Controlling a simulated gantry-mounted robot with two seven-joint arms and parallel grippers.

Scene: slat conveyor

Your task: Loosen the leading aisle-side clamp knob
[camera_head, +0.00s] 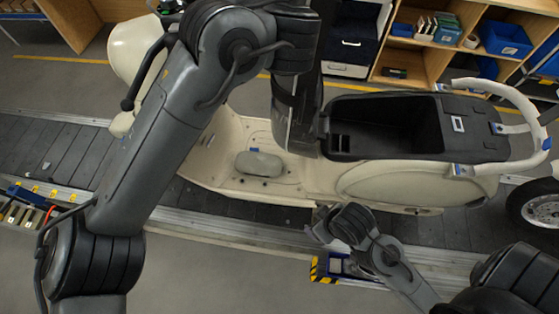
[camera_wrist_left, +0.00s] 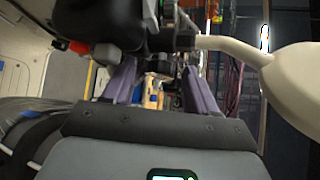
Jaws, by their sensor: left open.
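A cream scooter (camera_head: 215,165) stands on the slat conveyor (camera_head: 62,148). A blue fixture (camera_head: 345,268) with yellow-black striped ends sits at its aisle-side edge, below the scooter body. I cannot make out a clamp knob. My right gripper (camera_head: 320,224) is near the lower edge of the scooter, just above that fixture. Its fingers are too small and dark to read. My left gripper (camera_wrist_left: 160,78) is open in the left wrist view, near a black handlebar control (camera_wrist_left: 100,22) with a red switch. I see nothing held between its fingers. My left arm hides part of the scooter's front.
A rack of small tools (camera_head: 22,210) stands at the left edge beside the conveyor. Shelving with blue bins (camera_head: 505,38) stands behind. A cream handlebar or mirror part (camera_wrist_left: 295,80) fills the right of the left wrist view. The floor at front centre is clear.

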